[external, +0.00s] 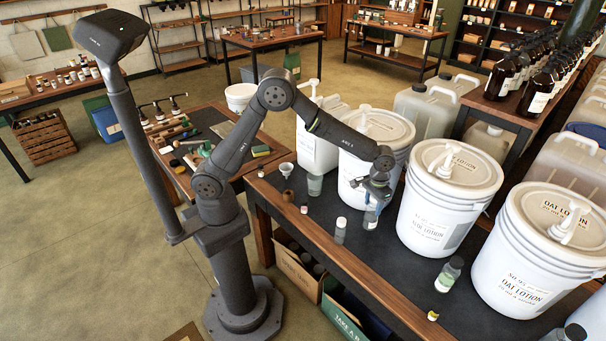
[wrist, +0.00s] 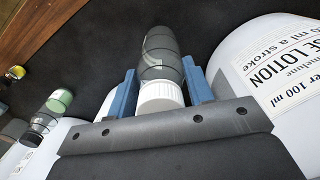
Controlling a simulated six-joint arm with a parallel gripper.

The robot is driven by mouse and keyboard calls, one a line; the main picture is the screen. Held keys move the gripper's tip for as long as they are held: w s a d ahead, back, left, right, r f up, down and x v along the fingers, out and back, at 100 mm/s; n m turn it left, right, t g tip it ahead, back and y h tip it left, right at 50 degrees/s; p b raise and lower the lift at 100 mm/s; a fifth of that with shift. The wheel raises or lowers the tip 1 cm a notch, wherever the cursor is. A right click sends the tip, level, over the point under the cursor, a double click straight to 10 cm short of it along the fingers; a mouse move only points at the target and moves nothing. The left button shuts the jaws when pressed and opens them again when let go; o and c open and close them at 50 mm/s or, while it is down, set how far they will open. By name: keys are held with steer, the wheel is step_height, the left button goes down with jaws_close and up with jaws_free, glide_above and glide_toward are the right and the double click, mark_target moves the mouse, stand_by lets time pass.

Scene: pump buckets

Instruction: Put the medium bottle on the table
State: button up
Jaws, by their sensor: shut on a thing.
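A clear bottle with a grey tint and a white cap, which looks like the medium bottle (external: 370,219), is in my gripper (external: 374,196). In the wrist view the bottle (wrist: 160,54) shows between the two blue fingers of my gripper (wrist: 160,76), with its cap toward the palm. My gripper is shut on it near the cap. The bottle is about upright over the dark tabletop (external: 385,262). I cannot tell whether its base touches the table.
White pump buckets (external: 436,210) line the table behind.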

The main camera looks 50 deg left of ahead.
mark_target(372, 212)
steer(key=shift+w+a+f, duration=0.1)
steer(key=shift+w+f, duration=0.25)
steer(key=shift+f, duration=1.85)
steer(key=shift+f, duration=0.2)
steer(key=o, duration=1.2)
steer(key=shift+r, duration=0.15)
step_height(372, 212, up, 12)
steer(key=shift+r, duration=0.1)
